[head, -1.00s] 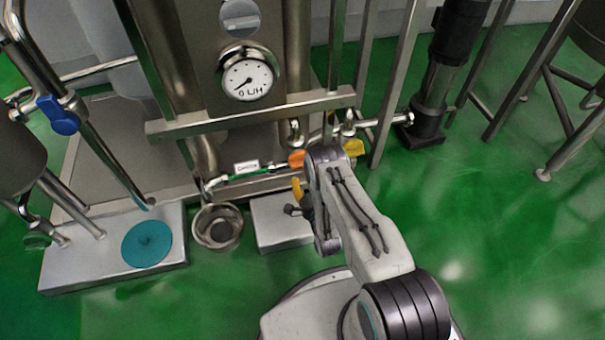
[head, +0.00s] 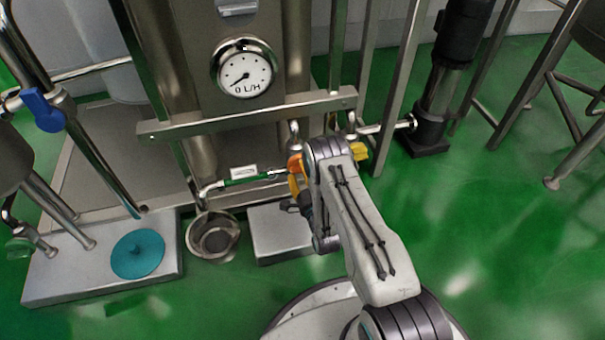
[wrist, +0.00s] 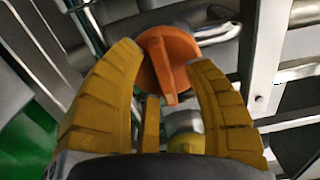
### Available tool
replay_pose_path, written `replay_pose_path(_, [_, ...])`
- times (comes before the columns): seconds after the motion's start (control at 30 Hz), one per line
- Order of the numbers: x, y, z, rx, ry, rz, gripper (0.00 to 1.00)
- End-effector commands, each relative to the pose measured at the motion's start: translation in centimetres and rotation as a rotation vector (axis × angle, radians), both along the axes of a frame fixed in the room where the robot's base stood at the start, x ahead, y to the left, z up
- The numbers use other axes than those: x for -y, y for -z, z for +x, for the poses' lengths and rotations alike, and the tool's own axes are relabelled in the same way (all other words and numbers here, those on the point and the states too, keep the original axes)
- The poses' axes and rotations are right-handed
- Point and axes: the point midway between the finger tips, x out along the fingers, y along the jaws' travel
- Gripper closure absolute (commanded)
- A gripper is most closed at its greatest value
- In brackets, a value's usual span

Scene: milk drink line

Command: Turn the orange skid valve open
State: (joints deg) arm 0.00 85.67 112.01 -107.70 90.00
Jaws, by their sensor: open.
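The orange skid valve (wrist: 168,58) has a round body with a raised bar handle, and fills the upper middle of the wrist view. In the head view the orange valve (head: 295,163) shows only in part, just left of my arm, at the end of a thin pipe. My gripper (wrist: 165,60) has yellow fingers, spread open. The fingertips lie on either side of the valve in the wrist view; whether they touch it I cannot tell. In the head view my gripper (head: 296,186) is mostly hidden by my arm, just below the valve.
A yellow part (head: 359,151) sits right of my arm. A round gauge (head: 244,75) reading 0 L/H is above a steel crossbar (head: 250,112). A blue valve handle (head: 42,109) is at left. A steel cup (head: 213,236) and a grey block (head: 275,232) stand below. Green floor is free at right.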

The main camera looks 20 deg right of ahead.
Motion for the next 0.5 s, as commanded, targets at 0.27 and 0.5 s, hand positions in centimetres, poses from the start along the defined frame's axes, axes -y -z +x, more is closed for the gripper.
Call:
replay_pose_path(0.27, [0.0,-0.01,0.06,0.0,0.0,0.0,0.54])
replay_pose_path(0.5, [0.0,0.01,0.04,0.0,0.0,0.0,0.71])
